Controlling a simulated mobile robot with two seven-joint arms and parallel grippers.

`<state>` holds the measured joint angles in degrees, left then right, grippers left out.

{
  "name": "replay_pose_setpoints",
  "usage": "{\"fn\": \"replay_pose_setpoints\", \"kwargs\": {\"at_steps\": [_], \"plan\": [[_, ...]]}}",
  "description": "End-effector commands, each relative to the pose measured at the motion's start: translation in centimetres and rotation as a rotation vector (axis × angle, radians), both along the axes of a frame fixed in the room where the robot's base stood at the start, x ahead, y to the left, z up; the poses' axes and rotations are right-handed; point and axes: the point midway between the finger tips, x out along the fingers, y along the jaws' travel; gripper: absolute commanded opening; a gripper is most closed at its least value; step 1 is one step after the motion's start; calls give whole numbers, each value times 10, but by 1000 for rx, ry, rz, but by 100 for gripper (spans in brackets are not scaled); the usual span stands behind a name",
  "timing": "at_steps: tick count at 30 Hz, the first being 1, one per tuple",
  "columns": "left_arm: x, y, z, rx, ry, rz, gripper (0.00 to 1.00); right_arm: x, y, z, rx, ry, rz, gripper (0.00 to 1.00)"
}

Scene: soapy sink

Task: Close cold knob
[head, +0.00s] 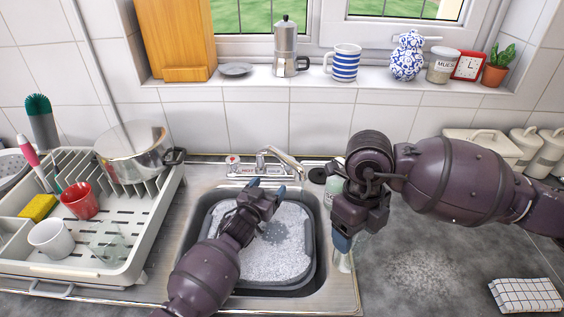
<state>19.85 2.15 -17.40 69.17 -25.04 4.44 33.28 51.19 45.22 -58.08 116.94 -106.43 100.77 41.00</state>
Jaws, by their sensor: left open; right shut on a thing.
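The chrome tap (283,157) stands at the back of the sink, with a "HOT" label and a red-marked knob (233,160) at its left. I cannot make out the cold knob; it may be hidden at the right of the tap, near my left gripper. My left gripper (267,187) is open, just in front of the tap, over the back of the basin, its fingers pointing to the tap. My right gripper (343,241) points down at the sink's right edge, shut on a small pale thing (344,263) that is mostly hidden.
The sink basin (312,270) holds grey-white foam. A dish rack (150,262) with a pot (134,152), cups and a sponge stands at left. A pale green bottle (329,191) is partly hidden behind my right arm. A checked cloth (526,295) lies at right on mostly clear counter.

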Motion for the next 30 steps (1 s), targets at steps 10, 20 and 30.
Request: {"fn": "replay_pose_setpoints", "kwargs": {"at_steps": [10,20,30], "plan": [[28,-14,1,-2,0,-1,76,0,0,-1,1,-1,0,0],[58,-27,0,-2,0,0,76,0,0,-2,1,-2,0,0],[91,-40,-2,0,-3,-1,76,0,0,-30,0,-6,0,0]]}}
